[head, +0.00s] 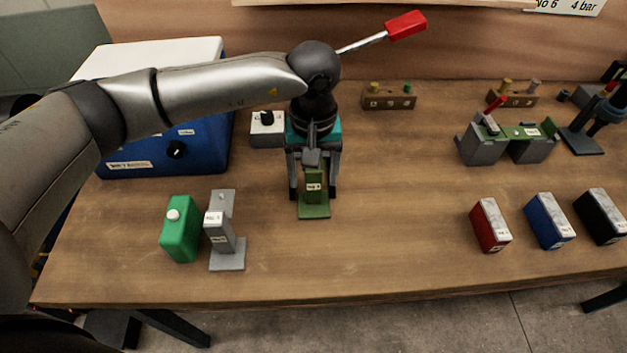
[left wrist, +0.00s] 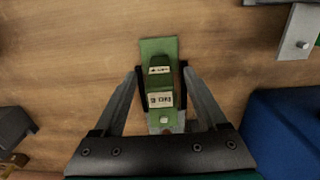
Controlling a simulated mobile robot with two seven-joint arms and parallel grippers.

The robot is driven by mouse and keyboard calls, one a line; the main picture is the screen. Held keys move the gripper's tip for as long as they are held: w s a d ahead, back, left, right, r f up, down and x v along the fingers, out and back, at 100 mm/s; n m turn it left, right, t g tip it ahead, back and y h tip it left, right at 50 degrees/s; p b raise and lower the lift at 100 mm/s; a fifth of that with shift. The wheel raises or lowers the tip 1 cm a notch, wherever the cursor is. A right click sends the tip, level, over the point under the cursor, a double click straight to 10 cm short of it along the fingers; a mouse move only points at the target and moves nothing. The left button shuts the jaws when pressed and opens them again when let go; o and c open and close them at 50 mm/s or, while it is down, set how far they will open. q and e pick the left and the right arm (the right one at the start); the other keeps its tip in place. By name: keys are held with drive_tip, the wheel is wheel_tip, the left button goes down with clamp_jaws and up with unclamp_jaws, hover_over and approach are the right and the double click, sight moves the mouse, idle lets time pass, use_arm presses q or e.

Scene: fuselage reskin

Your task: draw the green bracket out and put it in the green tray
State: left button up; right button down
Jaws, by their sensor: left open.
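The green bracket (head: 315,208) stands on the wooden table with a flat foot and an upright block with a pale label. It also shows in the left wrist view (left wrist: 158,48), with two pale labels facing up. My left gripper (head: 313,190) points down over it, with one finger on each side of the upright block. In the left wrist view my left gripper (left wrist: 161,76) is open, and I cannot tell whether the fingers touch the block. I cannot make out a green tray. My right gripper is not in view.
A grey bracket (head: 226,250) and a green canister (head: 180,235) stand to the left. A blue box (head: 200,150) is behind them. Red (head: 490,226), blue (head: 549,222) and black (head: 600,217) containers stand at right, before a grey-green fixture (head: 483,147). The table's centre right is clear.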

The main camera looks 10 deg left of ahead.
use_arm(q)
wheel_tip(320, 180, up, 12)
drive_tip(key=shift+r, duration=0.15)
idle(0.6)
